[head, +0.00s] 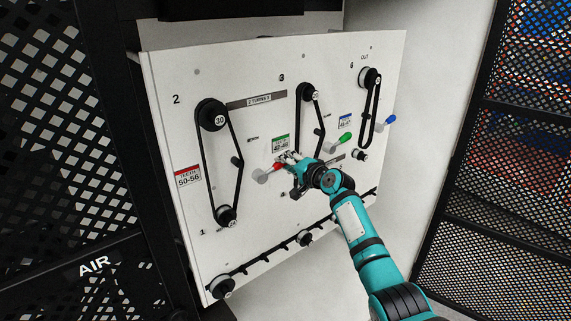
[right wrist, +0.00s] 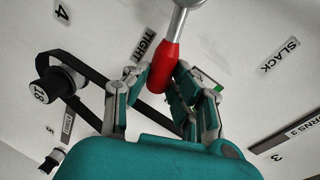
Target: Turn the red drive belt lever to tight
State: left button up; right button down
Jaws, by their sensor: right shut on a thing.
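The red drive belt lever (head: 278,166) stands on the white panel, with a grey hub at its lower left in the head view. In the right wrist view its red handle (right wrist: 166,62) points down from a metal shaft. My right gripper (head: 287,159) is shut on the handle; in the right wrist view the fingers (right wrist: 163,78) sit on both sides of it. The TIGHT label (right wrist: 147,46) is left of the handle, close by, and the SLACK label (right wrist: 280,55) is farther off to the right. My left gripper is not in view.
The white panel (head: 165,100) carries several black pulleys and belts, including the left belt loop (head: 204,165). A green lever (head: 343,139) and a blue lever (head: 390,119) are to the right. Black mesh (head: 60,130) stands on the left and more mesh on the right.

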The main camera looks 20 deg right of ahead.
jog(key=shift+f, duration=0.25)
jog(key=c, duration=1.1)
grip_release()
jog(key=shift+d, duration=0.1)
jog(key=shift+s+r, duration=0.1)
jog(key=v, duration=1.1)
jog(key=shift+s+d+r, duration=0.1)
jog(key=shift+s+d, duration=0.1)
jog(key=shift+s, duration=0.2)
